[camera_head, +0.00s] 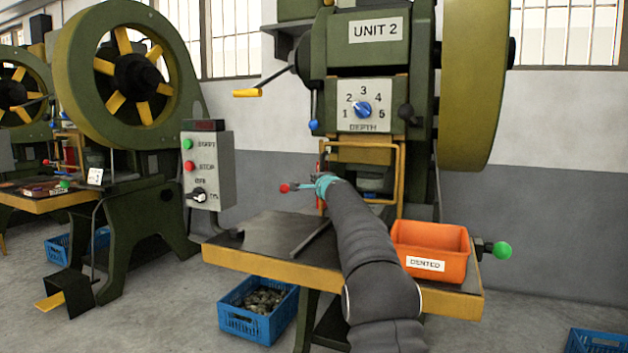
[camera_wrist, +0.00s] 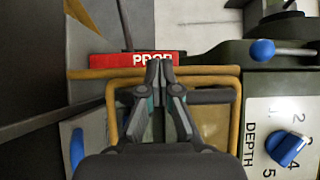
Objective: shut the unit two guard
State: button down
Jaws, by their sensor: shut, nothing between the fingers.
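The unit two guard is a yellow tube frame (camera_head: 402,178) below the depth dial on the press marked UNIT 2. In the wrist view its yellow bars (camera_wrist: 205,71) run across the middle, with a second inner bar beside them. A red tag reading PROP (camera_wrist: 108,59) lies along the outer bar. My gripper (camera_wrist: 158,66) is shut and empty, its fingertips over the bar at the tag's edge; I cannot tell whether they touch. In the head view my arm hides part of the guard, and the fingertips are hard to make out.
The depth dial (camera_head: 362,110) sits above the guard. An orange bin (camera_head: 432,262) stands on the table's right side, beside a green knob (camera_head: 502,250). A red-tipped handle (camera_head: 286,188) is left of my wrist. The table's left (camera_head: 262,229) is mostly bare.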

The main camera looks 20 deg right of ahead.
jog(key=shift+s+d+f, duration=0.1)
jog(key=shift+d+f, duration=0.05)
jog(key=shift+d, duration=0.1)
